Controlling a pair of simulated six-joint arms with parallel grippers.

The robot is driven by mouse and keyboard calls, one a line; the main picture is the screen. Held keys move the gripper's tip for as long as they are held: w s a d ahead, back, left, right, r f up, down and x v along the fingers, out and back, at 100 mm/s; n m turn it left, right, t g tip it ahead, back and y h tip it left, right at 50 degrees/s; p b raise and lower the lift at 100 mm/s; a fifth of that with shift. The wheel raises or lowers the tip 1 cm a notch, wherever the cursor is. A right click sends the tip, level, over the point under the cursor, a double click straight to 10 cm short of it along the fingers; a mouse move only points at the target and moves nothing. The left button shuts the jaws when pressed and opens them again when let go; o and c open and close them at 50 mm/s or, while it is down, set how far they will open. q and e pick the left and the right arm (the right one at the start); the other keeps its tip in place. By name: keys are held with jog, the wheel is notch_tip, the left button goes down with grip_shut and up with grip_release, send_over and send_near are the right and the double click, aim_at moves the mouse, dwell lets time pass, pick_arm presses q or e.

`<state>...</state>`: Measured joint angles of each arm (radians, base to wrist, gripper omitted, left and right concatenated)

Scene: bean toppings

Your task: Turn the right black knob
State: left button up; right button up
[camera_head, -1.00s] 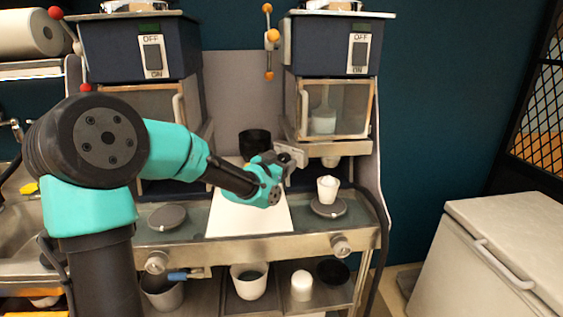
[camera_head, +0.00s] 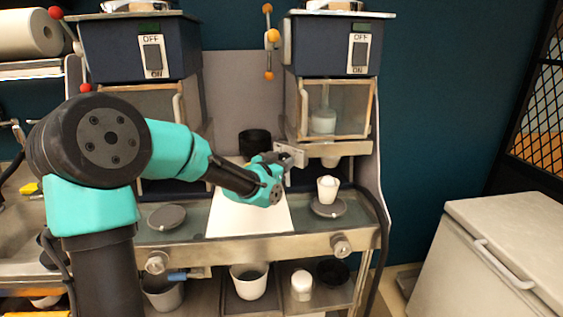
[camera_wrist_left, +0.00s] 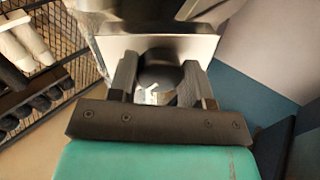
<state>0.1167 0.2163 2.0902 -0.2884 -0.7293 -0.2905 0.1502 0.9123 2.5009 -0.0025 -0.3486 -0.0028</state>
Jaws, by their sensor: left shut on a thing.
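My left gripper (camera_head: 287,160) reaches to the right machine's front, at the metal plate beside the lower left of its glass door. In the left wrist view, my left gripper (camera_wrist_left: 160,82) has its two dark fingers on either side of a round black knob (camera_wrist_left: 160,66) and is shut on it. In the head view the knob is hidden behind the gripper. My right gripper is in neither view.
A white cup (camera_head: 328,188) stands on a round grey disc (camera_head: 328,208) below the right machine's outlet. A black container (camera_head: 254,143) is behind my wrist. A white board (camera_head: 245,222) lies on the counter.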

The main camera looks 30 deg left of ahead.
pick_arm(q)
jog(key=shift+n, duration=0.5)
jog(key=n, duration=0.8)
jog(key=n+h, duration=0.1)
jog(key=n, duration=0.7)
jog(key=shift+g, duration=0.4)
jog(key=shift+r, duration=0.1)
jog(key=o, duration=0.9)
jog(key=shift+s, duration=0.15)
